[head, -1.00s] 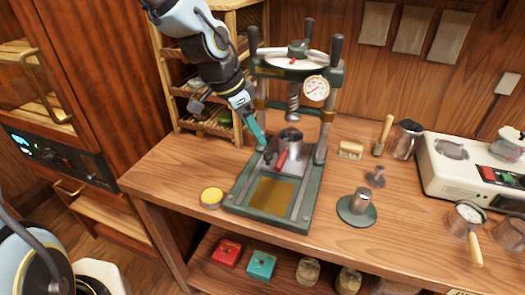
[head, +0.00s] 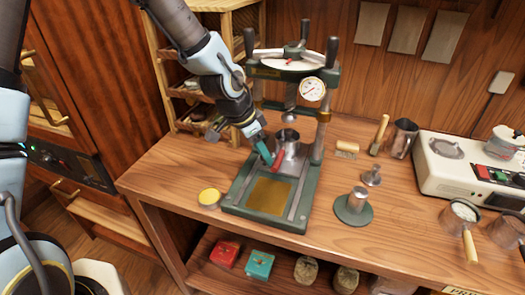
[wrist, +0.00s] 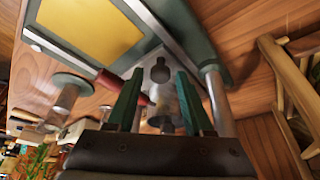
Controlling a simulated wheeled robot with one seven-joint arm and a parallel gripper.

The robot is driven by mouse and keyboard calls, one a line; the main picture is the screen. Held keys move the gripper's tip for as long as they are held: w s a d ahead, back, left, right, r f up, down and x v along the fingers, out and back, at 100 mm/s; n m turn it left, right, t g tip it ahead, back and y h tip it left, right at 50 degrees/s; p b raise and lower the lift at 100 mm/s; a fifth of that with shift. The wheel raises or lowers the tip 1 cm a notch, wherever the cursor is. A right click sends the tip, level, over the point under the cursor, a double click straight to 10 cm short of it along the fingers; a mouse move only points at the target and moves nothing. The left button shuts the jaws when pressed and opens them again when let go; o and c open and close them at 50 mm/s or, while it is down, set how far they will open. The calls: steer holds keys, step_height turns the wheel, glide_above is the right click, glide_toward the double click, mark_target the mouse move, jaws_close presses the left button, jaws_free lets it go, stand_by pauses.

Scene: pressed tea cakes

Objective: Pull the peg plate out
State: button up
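The green press (head: 235,187) stands on the bench with a brass-coloured panel (head: 270,195) in its base. A metal cup (head: 287,138) stands at the back of the base, under the screw. A red handle (head: 277,161) sticks out in front of it, beside a pale metal plate (head: 292,158) that seems to be the peg plate. My gripper (head: 267,157) is low over the base, just left of the red handle. In the wrist view its teal fingers (wrist: 160,100) are apart, with the red handle (wrist: 107,79) passing behind the left finger. No grip on it shows.
A yellow round tin (head: 209,197) is left of the press. A green round stand with a metal cylinder (head: 353,206) is to the right. The press's right post (head: 317,140) rises close by.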

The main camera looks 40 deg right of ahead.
jaws_close()
stand_by(1.1)
